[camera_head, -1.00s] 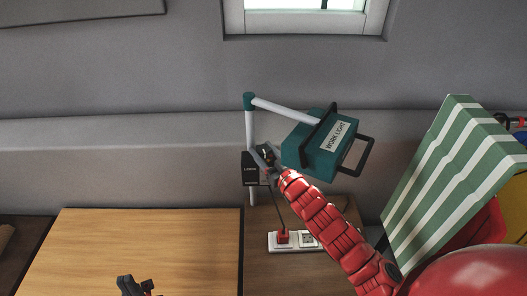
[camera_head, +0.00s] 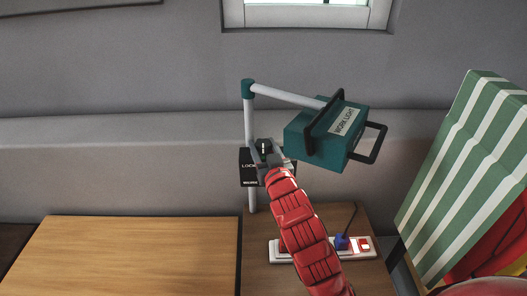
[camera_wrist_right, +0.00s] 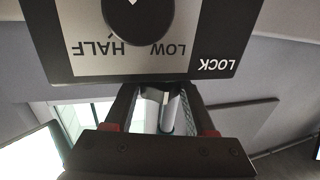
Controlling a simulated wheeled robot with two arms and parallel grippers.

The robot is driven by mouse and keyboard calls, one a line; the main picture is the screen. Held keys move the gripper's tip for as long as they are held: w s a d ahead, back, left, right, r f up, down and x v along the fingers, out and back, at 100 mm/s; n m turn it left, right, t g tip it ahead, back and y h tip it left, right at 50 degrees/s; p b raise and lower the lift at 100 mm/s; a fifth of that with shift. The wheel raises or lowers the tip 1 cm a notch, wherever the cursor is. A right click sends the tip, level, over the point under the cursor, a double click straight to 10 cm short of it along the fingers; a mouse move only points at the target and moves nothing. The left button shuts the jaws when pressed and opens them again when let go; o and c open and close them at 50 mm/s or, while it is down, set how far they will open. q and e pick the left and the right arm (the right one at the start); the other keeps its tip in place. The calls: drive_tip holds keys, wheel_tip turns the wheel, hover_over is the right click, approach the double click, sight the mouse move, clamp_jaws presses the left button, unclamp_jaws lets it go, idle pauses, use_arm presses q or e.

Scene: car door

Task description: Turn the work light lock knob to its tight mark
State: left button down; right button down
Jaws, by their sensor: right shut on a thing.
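The teal work light (camera_head: 318,138) hangs at the right end of its arm, on a pale post in the head view. The black lock plate (camera_head: 248,167), with the word LOCK, sits partway down the post. My right gripper (camera_head: 265,149) is at the plate's upper right, shut on the dark lock knob (camera_head: 264,147), mostly hidden between the jaws. In the right wrist view my right gripper's fingers (camera_wrist_right: 165,100) run behind the edge of an upside-down plate (camera_wrist_right: 215,48) marked LOCK, LOW and HALF. A round black dial (camera_wrist_right: 140,18) shows there, cut off. The tight mark is not visible.
A wooden table top (camera_head: 130,255) lies at the left. A power strip (camera_head: 362,246) with a blue plug (camera_head: 341,242) lies below the light, partly behind my right arm. A green-and-white striped panel (camera_head: 465,175) stands at the right. The wall is behind the post.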

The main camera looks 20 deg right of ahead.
drive_tip(key=shift+r, duration=0.25)
drive_tip(key=shift+c, duration=1.1)
unclamp_jaws()
drive_tip(key=shift+a, duration=0.1)
drive_tip(key=shift+f, duration=0.1)
drive_tip(key=s, duration=0.3)
drive_tip(key=shift+p, duration=0.35)
drive_tip(key=s+p, duration=0.1)
drive_tip(key=p, duration=0.2)
drive_tip(key=s+p, duration=0.2)
drive_tip(key=p, duration=0.2)
drive_tip(key=shift+s+r, duration=0.15)
drive_tip(key=shift+r, duration=0.25)
drive_tip(key=p, duration=0.9)
approach(265, 148)
drive_tip(key=s, duration=0.6)
drive_tip(key=shift+w+a+f, duration=0.1)
drive_tip(key=shift+w+f, duration=0.1)
drive_tip(key=shift+f, duration=0.25)
